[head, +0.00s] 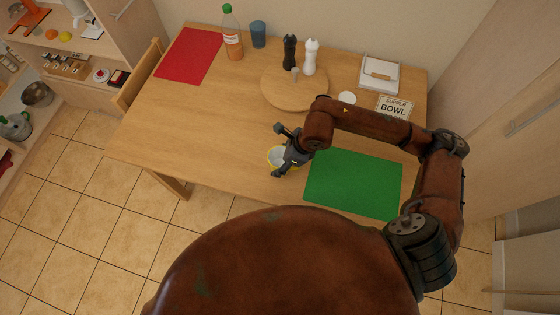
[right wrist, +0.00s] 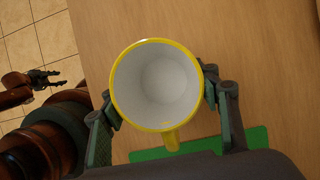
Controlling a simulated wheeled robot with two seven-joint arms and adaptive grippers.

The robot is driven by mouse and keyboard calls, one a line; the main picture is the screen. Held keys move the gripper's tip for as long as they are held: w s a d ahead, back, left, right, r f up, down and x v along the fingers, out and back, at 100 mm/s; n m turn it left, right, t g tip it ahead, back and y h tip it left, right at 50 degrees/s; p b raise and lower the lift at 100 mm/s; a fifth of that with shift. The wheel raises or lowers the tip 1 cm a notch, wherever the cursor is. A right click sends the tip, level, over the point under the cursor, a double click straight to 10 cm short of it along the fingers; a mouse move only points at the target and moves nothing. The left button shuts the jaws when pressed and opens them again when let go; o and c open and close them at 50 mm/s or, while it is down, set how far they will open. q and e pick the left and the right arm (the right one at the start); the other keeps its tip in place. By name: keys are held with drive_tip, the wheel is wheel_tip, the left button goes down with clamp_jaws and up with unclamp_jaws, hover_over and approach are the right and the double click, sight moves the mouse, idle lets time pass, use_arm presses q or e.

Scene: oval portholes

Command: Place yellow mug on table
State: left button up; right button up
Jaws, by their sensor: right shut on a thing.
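The yellow mug (head: 272,158) with a white inside is at the front edge area of the wooden table (head: 210,120), left of the green mat. In the right wrist view the mug (right wrist: 155,85) is seen from above, upright and empty, with its handle toward the bottom. My right gripper (head: 283,154) is shut on the mug, one finger on each side of its body. Whether the mug's base touches the table is hidden. My left gripper (right wrist: 48,78) shows at the left of the right wrist view, above the floor, with its fingers apart and nothing between them.
A green mat (head: 352,183) lies right of the mug. A round wooden board (head: 292,92), dark and white mills, a bottle (head: 232,35), a blue cup (head: 258,34), a napkin holder (head: 379,75) and a sign (head: 394,108) stand behind. A red mat (head: 188,55) lies back left. The table's left middle is clear.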

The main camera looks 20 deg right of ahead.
drive_tip(key=shift+f, duration=0.5)
drive_tip(key=shift+f, duration=0.15)
drive_tip(key=o, duration=1.4)
drive_tip(key=shift+d+r, duration=0.15)
drive_tip(key=shift+r, duration=0.3)
drive_tip(key=p+v, duration=0.1)
drive_tip(key=v, duration=1)
drive_tip(key=shift+s+r+p, duration=0.15)
drive_tip(key=shift+s+p, duration=0.05)
drive_tip(key=shift+p, duration=0.1)
drive_tip(key=shift+d, duration=0.1)
